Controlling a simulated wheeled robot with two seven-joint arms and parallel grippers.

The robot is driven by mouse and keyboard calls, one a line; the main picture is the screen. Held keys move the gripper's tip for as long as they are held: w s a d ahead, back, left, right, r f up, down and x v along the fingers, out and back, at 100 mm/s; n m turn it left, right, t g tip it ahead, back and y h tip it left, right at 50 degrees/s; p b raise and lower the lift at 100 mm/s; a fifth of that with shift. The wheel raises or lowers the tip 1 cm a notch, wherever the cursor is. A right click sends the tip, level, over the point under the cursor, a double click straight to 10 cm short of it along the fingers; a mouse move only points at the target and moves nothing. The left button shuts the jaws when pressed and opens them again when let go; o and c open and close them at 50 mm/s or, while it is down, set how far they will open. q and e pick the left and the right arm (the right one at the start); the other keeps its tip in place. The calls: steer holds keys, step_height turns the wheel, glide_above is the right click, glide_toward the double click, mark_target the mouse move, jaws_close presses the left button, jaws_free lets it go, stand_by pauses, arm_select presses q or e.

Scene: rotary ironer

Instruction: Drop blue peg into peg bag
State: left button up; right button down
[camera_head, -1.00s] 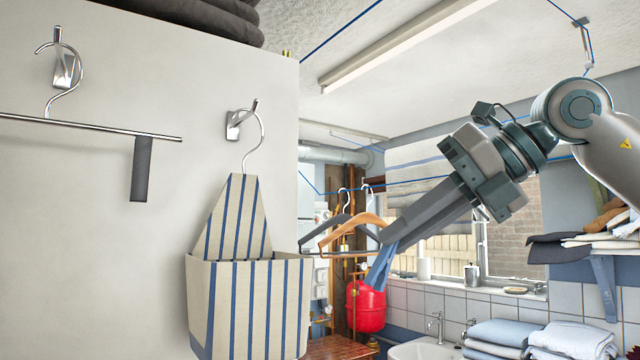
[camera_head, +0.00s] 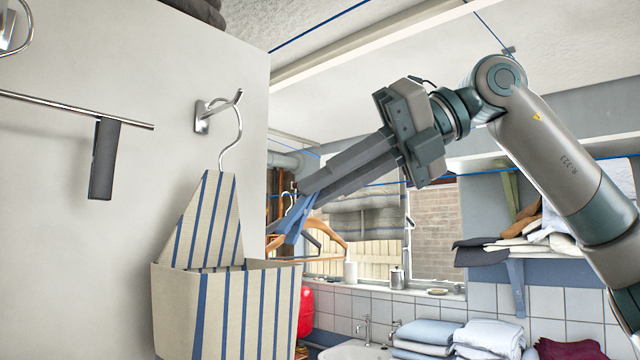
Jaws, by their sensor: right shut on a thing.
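The peg bag (camera_head: 225,310) is cream with blue stripes. It hangs by a wire hook on the pale panel at left, its open top facing up at about the middle height of the picture. My right gripper (camera_head: 305,190) comes in from the right, its long grey fingers shut on the blue peg (camera_head: 297,218). The peg's legs hang down past the fingertips. In the picture the peg is above and to the right of the bag's right rim, apart from it. The depth between them is hard to tell. My left gripper is not in view.
The pale panel (camera_head: 110,240) also bears a metal rail with a dark grey clip (camera_head: 104,158). Wooden hangers (camera_head: 325,232) hang behind the peg. Further back are a sink (camera_head: 355,350), folded towels (camera_head: 485,335) and a shelf with cloths (camera_head: 500,248).

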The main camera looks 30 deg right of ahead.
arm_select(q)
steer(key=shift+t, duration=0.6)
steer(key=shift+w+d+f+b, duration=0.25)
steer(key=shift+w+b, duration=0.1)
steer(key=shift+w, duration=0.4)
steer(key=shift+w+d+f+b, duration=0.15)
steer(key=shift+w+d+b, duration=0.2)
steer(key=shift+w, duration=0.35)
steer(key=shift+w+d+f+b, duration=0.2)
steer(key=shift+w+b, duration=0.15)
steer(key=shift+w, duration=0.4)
arm_select(e)
steer(key=w+a+f, duration=0.2)
steer(key=w+a, duration=0.2)
steer(key=a, duration=0.2)
steer(key=shift+w+a, duration=0.3)
steer(key=shift+w, duration=0.05)
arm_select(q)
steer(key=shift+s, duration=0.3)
arm_select(e)
steer(key=c, duration=1.3)
jaws_free()
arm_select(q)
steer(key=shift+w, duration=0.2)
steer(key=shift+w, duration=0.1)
arm_select(e)
steer(key=shift+s+d, duration=0.1)
